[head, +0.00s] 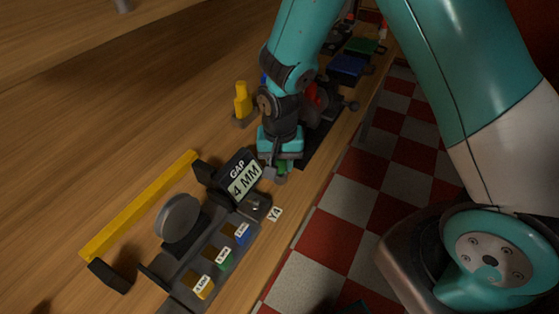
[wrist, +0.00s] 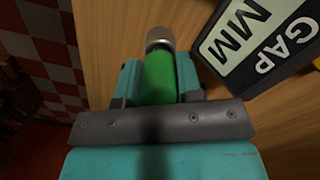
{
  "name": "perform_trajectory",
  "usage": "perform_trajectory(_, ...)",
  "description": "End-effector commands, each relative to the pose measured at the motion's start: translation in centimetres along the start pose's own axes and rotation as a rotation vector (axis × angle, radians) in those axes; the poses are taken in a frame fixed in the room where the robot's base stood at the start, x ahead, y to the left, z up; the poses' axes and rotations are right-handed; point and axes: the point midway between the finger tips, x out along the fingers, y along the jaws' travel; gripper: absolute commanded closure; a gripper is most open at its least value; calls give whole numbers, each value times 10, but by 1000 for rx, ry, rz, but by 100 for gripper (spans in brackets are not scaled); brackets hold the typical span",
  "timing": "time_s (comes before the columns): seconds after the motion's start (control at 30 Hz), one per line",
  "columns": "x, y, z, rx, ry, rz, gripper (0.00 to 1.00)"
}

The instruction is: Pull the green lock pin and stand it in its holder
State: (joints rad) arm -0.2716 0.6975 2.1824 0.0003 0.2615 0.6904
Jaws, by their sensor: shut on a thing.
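My gripper (head: 279,169) is shut on the green lock pin (head: 282,166). In the wrist view, the fingers of my gripper (wrist: 160,82) press both sides of the green pin (wrist: 160,80), whose rounded metal end (wrist: 160,38) points away from the palm. The pin is held above the wooden bench, near its front edge. A small dark holder with a round metallic opening (head: 256,206) sits beside the "Y4" label, below and left of the gripper in the head view. I cannot tell for sure that this is the pin's holder.
A "GAP 4 MM" sign (head: 243,178) stands close to the gripper; it also shows in the wrist view (wrist: 262,38). A tray (head: 217,257) holds yellow, green and blue labelled blocks. A round grey disc (head: 178,219) and a long yellow bar (head: 140,205) are at left.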

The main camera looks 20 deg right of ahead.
Motion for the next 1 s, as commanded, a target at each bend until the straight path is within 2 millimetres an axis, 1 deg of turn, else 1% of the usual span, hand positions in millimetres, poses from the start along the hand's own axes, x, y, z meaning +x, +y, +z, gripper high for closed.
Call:
perform_trajectory(0.37, 12, 0, 0, 0, 1, -1, 90)
perform_trajectory(0.47, 11, 0, 0, 0, 1, -1, 90)
perform_trajectory(0.5, 11, 0, 0, 0, 1, -1, 58)
perform_trajectory(0.6, 11, 0, 0, 0, 1, -1, 37)
perform_trajectory(0.87, 10, 0, 0, 0, 0, 0, 37)
perform_trajectory(1.0, 1, 0, 0, 0, 2, -2, 37)
